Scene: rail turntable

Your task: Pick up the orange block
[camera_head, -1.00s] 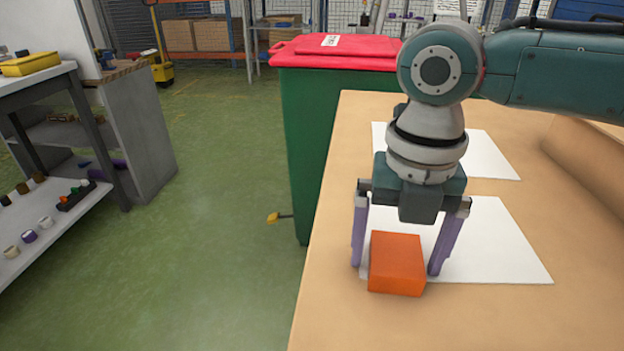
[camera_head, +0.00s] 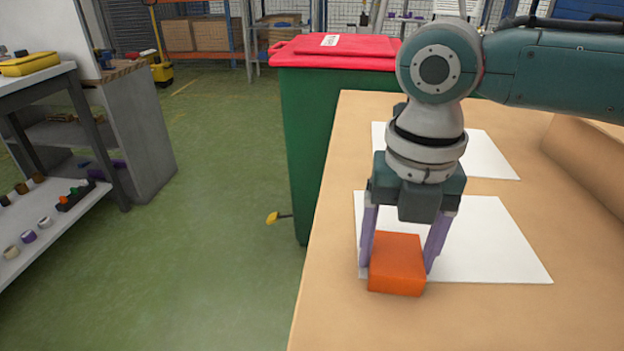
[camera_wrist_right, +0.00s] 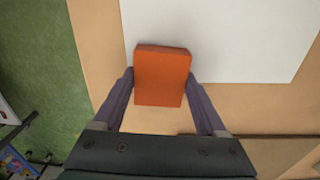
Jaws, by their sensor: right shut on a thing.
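The orange block (camera_head: 397,265) sits at the near left edge of the nearer white sheet (camera_head: 490,235), on the tan table. My right gripper (camera_head: 399,265) points down over it and is shut on it, with one purple finger against each side. In the right wrist view the orange block (camera_wrist_right: 162,76) lies between the two fingertips of the right gripper (camera_wrist_right: 161,82), partly over the white sheet (camera_wrist_right: 225,40). My left gripper is not in view.
A second white sheet (camera_head: 490,157) lies farther back on the table (camera_head: 325,300). A green bin with a red lid (camera_head: 335,50) stands against the table's far left edge. A shelf (camera_head: 50,240) with small items is at the left. Green floor (camera_head: 215,220) lies between.

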